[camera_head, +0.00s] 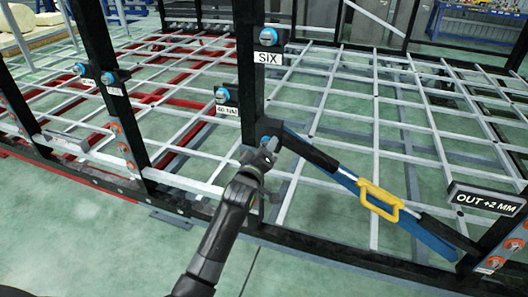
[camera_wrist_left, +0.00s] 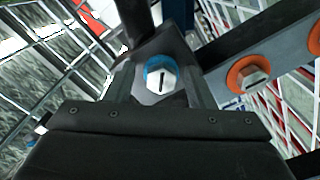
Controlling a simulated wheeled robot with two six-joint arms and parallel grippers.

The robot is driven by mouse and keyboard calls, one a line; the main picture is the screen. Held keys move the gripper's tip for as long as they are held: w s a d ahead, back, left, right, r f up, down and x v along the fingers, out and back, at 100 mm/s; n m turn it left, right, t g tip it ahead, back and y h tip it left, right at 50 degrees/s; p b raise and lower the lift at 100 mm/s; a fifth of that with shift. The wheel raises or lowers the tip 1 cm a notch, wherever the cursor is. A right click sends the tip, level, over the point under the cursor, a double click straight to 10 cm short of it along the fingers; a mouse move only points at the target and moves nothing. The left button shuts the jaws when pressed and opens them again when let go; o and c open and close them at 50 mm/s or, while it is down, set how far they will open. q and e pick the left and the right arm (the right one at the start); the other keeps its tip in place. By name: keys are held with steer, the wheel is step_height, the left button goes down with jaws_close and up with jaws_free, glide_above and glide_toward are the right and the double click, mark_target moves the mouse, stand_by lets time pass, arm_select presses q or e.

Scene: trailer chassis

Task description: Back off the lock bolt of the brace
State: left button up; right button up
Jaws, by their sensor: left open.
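The brace (camera_head: 345,176) is a blue and black diagonal bar with a yellow handle (camera_head: 379,200). It slopes from the dark post at the middle down to the lower right. My left gripper (camera_head: 264,152) is at the brace's upper end, by the post, and partly covers that spot. In the left wrist view, a silver hex bolt head (camera_wrist_left: 161,78) with a dark slot and a blue ring sits between the open fingers of my left gripper (camera_wrist_left: 161,85). I cannot tell whether the fingers touch it. My right gripper is not in view.
Dark posts and a long lower rail (camera_head: 330,258) frame a pale grid over a green floor. Other blue-ringed bolts (camera_head: 268,35) sit on the posts with labels. Orange-ringed bolts (camera_head: 495,262) are at right, below an "OUT +2 MM" sign (camera_head: 486,200).

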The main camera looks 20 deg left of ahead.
arm_select(q)
steer(key=s+b, duration=0.1)
steer(key=s, duration=1.6)
steer(key=shift+s+a, duration=0.2)
steer(key=shift+a, duration=0.1)
steer(key=shift+f, duration=0.1)
step_height(320, 180, down, 21)
steer(key=s+m+g, duration=0.1)
steer(key=m+g, duration=0.2)
steer(key=g, duration=0.2)
steer(key=s+a+f+m+g, duration=0.15)
steer(key=s+f, duration=0.25)
steer(key=f, duration=0.4)
steer(key=s+a+f+g, duration=0.2)
steer(key=s+f, duration=0.3)
steer(key=f, duration=0.3)
steer(key=s+a+f+m+g, duration=0.1)
steer(key=s+a+f+g, duration=0.1)
steer(key=s+f, duration=0.4)
steer(key=s+a+f+m+g+y, duration=0.1)
steer(key=s+f, duration=0.6)
steer(key=s, duration=0.9)
steer(key=s+a+f+m+g, duration=0.2)
steer(key=s+f+g, duration=0.3)
steer(key=s, duration=0.7)
steer(key=shift+a+f+y, duration=0.3)
steer(key=shift+a+f, duration=0.55)
steer(key=shift+f, duration=0.05)
